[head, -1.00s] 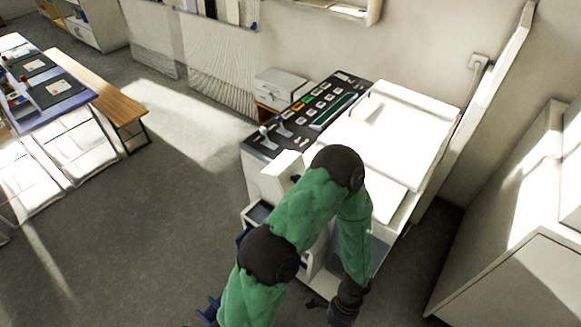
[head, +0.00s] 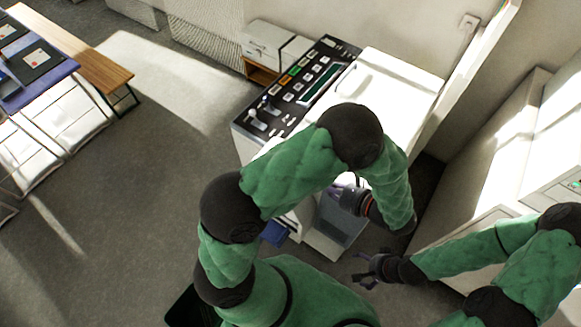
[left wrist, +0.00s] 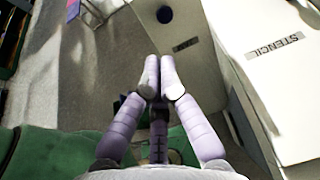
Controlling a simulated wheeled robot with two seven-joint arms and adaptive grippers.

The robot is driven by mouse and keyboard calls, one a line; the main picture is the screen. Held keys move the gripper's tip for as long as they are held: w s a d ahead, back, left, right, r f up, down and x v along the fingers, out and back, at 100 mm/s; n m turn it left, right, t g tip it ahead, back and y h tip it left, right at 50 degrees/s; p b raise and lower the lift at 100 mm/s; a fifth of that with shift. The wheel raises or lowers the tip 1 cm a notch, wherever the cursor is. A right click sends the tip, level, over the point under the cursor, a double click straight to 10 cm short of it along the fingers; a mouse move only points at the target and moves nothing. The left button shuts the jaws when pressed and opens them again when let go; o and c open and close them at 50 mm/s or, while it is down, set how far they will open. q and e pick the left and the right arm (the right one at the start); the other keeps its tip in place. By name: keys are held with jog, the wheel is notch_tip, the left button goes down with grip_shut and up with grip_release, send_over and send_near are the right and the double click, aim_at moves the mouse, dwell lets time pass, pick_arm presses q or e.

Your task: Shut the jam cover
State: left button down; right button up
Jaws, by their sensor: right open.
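The white copier-like machine (head: 410,95) stands against the wall, with a dark control panel (head: 290,90) on top. In the left wrist view a pale panel (left wrist: 205,70) carries a small dark label that I cannot read surely and a round dark spot; I cannot tell whether it is the jam cover. My left gripper (head: 342,192) is at the machine's lower front, beside a grey panel (head: 338,222). Its fingertips (left wrist: 160,72) are together and empty, apparently just short of the pale panel. My right gripper (head: 365,270) is open and empty, right of and below it.
A white piece marked STENCIL (left wrist: 285,80) is right of my left fingers. A white cabinet (head: 500,170) stands right of the machine. A wooden bench (head: 85,60) and a blue-edged table (head: 40,80) are far left. The grey floor (head: 130,190) between is clear.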

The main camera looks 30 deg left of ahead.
pick_arm(q)
jog(key=x, duration=1.3)
jog(key=shift+p, duration=0.45)
